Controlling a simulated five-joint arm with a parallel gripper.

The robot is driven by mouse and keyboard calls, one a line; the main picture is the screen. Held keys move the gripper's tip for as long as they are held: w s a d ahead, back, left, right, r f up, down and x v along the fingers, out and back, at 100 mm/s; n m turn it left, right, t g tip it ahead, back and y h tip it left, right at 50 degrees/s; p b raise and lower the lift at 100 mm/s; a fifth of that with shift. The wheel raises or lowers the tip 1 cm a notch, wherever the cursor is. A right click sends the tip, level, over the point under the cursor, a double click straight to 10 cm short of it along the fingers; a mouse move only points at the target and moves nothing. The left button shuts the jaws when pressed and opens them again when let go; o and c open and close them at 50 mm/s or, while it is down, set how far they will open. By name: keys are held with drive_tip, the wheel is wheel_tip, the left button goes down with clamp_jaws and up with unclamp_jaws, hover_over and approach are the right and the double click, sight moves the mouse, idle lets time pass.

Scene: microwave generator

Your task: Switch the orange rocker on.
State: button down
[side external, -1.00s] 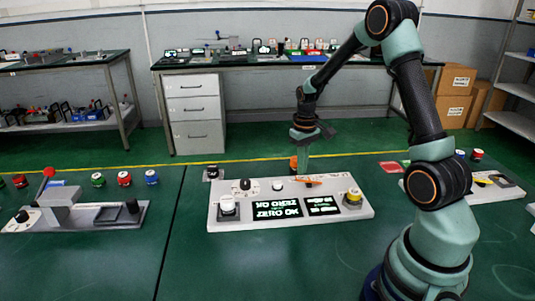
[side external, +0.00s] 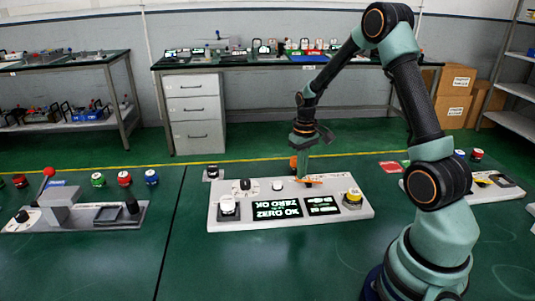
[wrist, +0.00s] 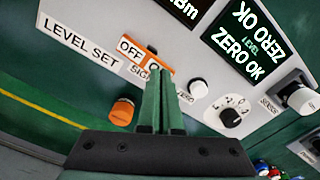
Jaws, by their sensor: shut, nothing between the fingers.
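The orange rocker (side external: 308,181) is a thin orange piece on the back right part of the light grey generator panel (side external: 235,219). My gripper (side external: 303,176) is shut and empty, pointing down with its tips at the rocker. I cannot tell whether they touch it. In the wrist view my shut fingers (wrist: 157,62) cover the rocker and part of its OFF/ON label (wrist: 131,48). Which way the rocker is tipped is hard to tell.
An orange-capped button (wrist: 122,111) stands just behind the panel. A white button (side external: 277,185), a black dial (side external: 245,185), a lit display (side external: 277,209) and a yellow knob (side external: 354,195) are close by. Another console (side external: 75,215) stands to the left.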

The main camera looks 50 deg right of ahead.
drive_tip(key=shift+f, duration=0.5)
drive_tip(key=shift+r, duration=3.6)
drive_tip(key=shift+a+r, duration=0.15)
drive_tip(key=shift+r, duration=0.05)
wheel_tip(320, 180, up, 5)
drive_tip(key=t, duration=0.1)
hover_over(292, 194)
drive_tip(key=s+a+r+n+t, duration=0.1)
drive_tip(key=s+a+r+t, duration=0.1)
drive_tip(key=s+a+r, duration=0.2)
drive_tip(key=s+a+r+n+t, duration=0.2)
drive_tip(key=s+a+r, duration=0.2)
drive_tip(key=a, duration=0.6)
drive_tip(key=shift+s+a+t, duration=0.3)
drive_tip(key=shift+s, duration=0.15)
